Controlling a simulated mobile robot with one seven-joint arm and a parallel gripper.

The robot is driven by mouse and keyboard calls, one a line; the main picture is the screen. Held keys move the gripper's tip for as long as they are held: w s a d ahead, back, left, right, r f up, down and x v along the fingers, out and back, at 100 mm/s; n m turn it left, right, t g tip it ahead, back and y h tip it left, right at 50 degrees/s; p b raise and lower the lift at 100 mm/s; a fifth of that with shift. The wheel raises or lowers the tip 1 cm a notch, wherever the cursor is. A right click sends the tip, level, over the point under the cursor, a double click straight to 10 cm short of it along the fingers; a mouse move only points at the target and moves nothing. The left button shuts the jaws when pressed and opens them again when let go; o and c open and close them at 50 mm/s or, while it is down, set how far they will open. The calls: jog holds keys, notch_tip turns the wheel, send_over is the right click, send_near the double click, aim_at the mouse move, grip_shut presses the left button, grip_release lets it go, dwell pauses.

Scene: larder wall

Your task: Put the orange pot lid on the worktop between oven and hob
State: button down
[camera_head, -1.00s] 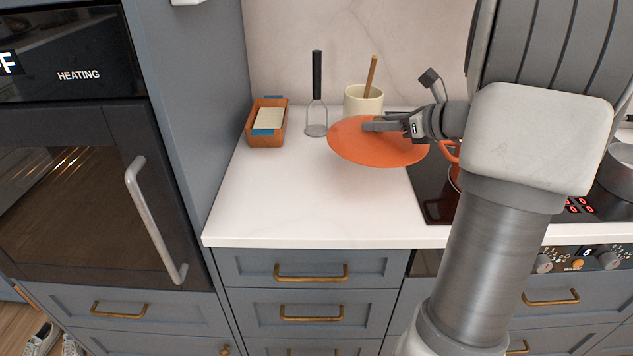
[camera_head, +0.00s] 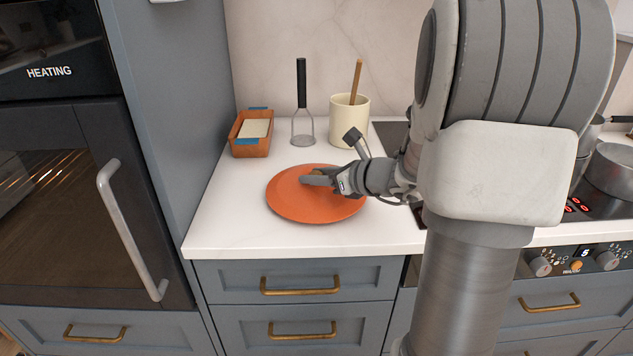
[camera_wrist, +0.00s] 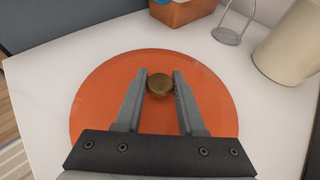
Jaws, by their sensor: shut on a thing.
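The orange pot lid (camera_head: 310,206) is a flat round disc over the white worktop (camera_head: 225,220) between the oven and the hob. It looks level and at or very near the worktop surface; I cannot tell for sure whether it touches. My gripper (camera_head: 308,179) is shut on the lid's brass knob from the right. In the wrist view the knob (camera_wrist: 159,86) sits between the fingertips of my gripper (camera_wrist: 161,80), with the lid (camera_wrist: 110,100) spread beneath. The hob (camera_head: 395,138) is at the right, largely hidden by my arm.
Behind the lid stand an orange loaf tin (camera_head: 250,148), a masher (camera_head: 302,125) and a cream utensil crock (camera_head: 349,125). The oven (camera_head: 60,190) and its tall cabinet side bound the left. Pots (camera_head: 612,170) stand on the hob. Worktop left of and in front of the lid is clear.

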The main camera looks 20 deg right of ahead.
jog(key=c, duration=1)
grip_release()
jog(key=shift+f, duration=0.35)
jog(key=o, duration=0.5)
jog(key=shift+r, duration=0.1)
jog(key=shift+r, duration=0.1)
jog(key=shift+s+d+r, duration=0.15)
jog(key=shift+s+r, duration=0.05)
jog(key=shift+r, duration=0.05)
jog(key=p+v, duration=0.3)
jog(key=v, duration=0.8)
jog(key=shift+s+d, duration=0.1)
jog(key=shift+s, duration=0.15)
